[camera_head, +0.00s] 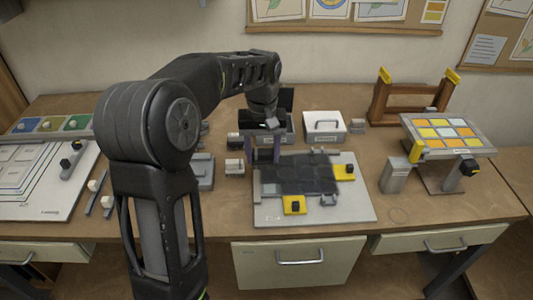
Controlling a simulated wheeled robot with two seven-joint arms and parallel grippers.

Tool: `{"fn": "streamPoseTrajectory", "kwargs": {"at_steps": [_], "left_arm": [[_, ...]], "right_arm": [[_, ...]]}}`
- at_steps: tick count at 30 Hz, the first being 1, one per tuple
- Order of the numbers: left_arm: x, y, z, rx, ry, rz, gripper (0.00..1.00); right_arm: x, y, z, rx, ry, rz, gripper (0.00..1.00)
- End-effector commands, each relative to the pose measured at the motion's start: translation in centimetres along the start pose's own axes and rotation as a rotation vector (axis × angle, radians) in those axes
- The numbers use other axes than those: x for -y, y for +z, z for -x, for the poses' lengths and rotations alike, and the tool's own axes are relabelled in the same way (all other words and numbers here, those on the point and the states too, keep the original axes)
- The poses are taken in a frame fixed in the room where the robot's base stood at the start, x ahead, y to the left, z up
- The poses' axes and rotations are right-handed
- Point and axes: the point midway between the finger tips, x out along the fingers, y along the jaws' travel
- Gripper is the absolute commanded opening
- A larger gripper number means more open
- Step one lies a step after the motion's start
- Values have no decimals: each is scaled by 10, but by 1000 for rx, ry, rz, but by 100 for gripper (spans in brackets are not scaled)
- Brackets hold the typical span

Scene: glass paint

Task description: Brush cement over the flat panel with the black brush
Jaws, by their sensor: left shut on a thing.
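My left arm reaches in over the bench, and my left gripper (265,153) points down at the panel's back left corner. It is shut on a small dark thing, apparently the black brush, mostly hidden between the fingers. I cannot tell whether the bristles touch the panel. My right gripper is not in view.
A white drawer box (324,126) stands behind the board. A rack with coloured tiles (448,134) and a wooden frame (411,103) stand at the right. A white layout board (38,185) lies at the left. The bench front right of the board is clear.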

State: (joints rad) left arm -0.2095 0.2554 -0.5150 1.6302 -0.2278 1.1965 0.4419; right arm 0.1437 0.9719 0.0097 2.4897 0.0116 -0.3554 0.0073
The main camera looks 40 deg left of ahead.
Motion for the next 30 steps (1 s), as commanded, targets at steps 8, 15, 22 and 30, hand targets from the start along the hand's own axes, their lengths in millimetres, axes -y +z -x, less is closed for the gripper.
{"fn": "streamPoseTrajectory", "kwargs": {"at_steps": [8,15,22,30], "left_arm": [[-1,0,-7,0,0,-3,14],[-1,0,-27,0,0,-3,14],[-1,0,-30,-1,1,-4,14],[0,0,-28,0,0,-2,14]], "right_arm": [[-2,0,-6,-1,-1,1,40],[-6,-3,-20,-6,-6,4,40],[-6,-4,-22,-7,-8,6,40],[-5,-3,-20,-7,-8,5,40]]}}
